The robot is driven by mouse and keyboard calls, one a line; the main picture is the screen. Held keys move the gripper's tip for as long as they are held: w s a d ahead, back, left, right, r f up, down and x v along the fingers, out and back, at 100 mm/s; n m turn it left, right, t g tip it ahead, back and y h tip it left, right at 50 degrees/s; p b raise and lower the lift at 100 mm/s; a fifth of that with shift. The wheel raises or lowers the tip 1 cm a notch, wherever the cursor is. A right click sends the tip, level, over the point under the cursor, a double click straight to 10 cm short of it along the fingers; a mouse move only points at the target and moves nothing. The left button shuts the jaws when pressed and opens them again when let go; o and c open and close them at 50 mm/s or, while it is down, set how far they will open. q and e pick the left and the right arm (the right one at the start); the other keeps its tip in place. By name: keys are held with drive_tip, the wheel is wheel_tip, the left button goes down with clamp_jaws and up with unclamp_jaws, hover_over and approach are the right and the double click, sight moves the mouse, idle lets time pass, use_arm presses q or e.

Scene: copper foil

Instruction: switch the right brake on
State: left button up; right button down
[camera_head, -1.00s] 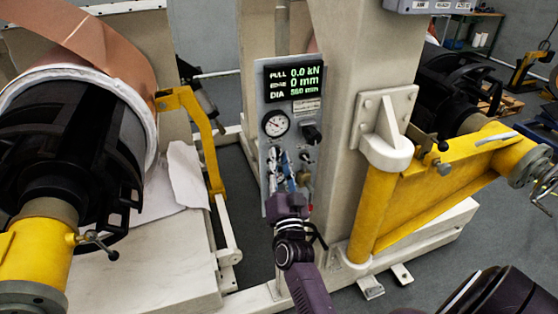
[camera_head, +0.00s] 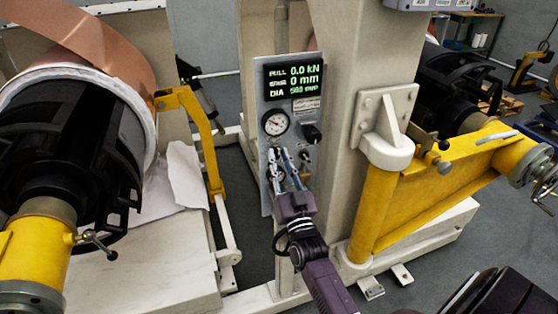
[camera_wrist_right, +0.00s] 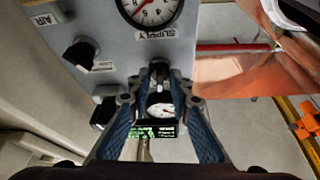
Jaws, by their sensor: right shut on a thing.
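The control panel (camera_head: 264,188) is fixed to the pale column in the head view. It carries a lit display (camera_head: 295,78), a round gauge (camera_head: 275,122) and a black knob (camera_head: 311,133) right of the gauge. My right gripper (camera_head: 287,158) is at the panel's lower half and hides part of it. In the right wrist view, the panel appears upside down. There my right gripper (camera_wrist_right: 158,98) has its blue fingers on either side of a black switch (camera_wrist_right: 159,72) and is shut on it. Another black knob (camera_wrist_right: 80,54) is beside it. I cannot read which brake the held switch serves.
A yellow swing arm (camera_head: 372,215) stands right of the panel. A copper foil roll (camera_head: 85,38) on a black shaft is at left, with a yellow bracket (camera_head: 205,140) between it and the panel. A supply gauge (camera_wrist_right: 150,8) is close to the gripper.

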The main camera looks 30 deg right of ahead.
drive_tip(key=shift+d+n+y+p, duration=0.15)
drive_tip(key=shift+n+y, duration=0.8)
drive_tip(key=shift+n, duration=0.9)
drive_tip(key=shift+n+y+p, duration=0.15)
drive_tip(key=shift+n+y, duration=0.85)
drive_tip(key=shift+n, duration=0.8)
drive_tip(key=shift+d+n+y+p, duration=0.15)
drive_tip(key=shift+n+y, duration=0.8)
drive_tip(key=shift+n, duration=0.9)
drive_tip(key=shift+a+f, duration=0.1)
drive_tip(key=c, duration=2.1)
unclamp_jaws()
drive_tip(key=shift+n, duration=0.3)
drive_tip(key=v, duration=1.2)
drive_tip(key=shift+f, duration=0.25)
